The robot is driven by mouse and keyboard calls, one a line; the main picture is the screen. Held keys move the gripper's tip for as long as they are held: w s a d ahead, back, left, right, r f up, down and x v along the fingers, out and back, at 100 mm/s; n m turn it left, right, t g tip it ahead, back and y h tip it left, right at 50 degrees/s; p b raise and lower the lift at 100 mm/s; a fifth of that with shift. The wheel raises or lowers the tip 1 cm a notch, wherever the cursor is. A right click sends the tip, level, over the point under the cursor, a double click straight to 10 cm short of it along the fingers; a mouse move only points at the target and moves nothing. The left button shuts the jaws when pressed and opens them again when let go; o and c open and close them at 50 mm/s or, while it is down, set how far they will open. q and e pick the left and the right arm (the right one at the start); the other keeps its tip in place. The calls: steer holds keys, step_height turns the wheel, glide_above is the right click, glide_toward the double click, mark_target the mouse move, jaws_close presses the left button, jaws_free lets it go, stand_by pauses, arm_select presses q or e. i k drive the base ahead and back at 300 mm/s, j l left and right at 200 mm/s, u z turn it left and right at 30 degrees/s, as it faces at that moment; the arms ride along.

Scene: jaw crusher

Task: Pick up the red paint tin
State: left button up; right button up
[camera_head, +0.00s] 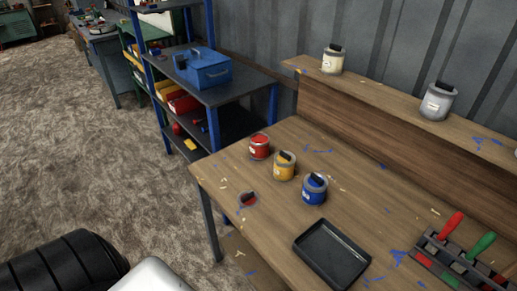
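The red paint tin (259,146) stands upright on the wooden workbench (285,232), near its left edge. A yellow tin (284,166) stands just to its right and nearer, and a blue tin (314,189) stands beyond that to the right. A red-stained round spot or lid (247,199) lies on the bench nearer me; I cannot tell which. Neither of my grippers shows in the head view.
A black tray (331,253) lies at the front, and a holder with red- and green-handled tools (455,250) is at right. Cream (332,60) and grey (437,101) tins stand on the raised back shelf. A blue-posted rack (225,93) with a blue toolbox (204,68) stands left.

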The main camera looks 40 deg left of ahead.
mark_target(260, 148)
steer(key=j+u, duration=0.2)
steer(key=j, duration=0.2)
steer(key=i+j+u, duration=0.15)
steer(key=j, duration=0.2)
steer(key=i+j+u, duration=0.2)
steer(key=j, duration=0.15)
steer(key=j+u, duration=0.2)
steer(key=j, duration=0.2)
steer(key=i, duration=0.05)
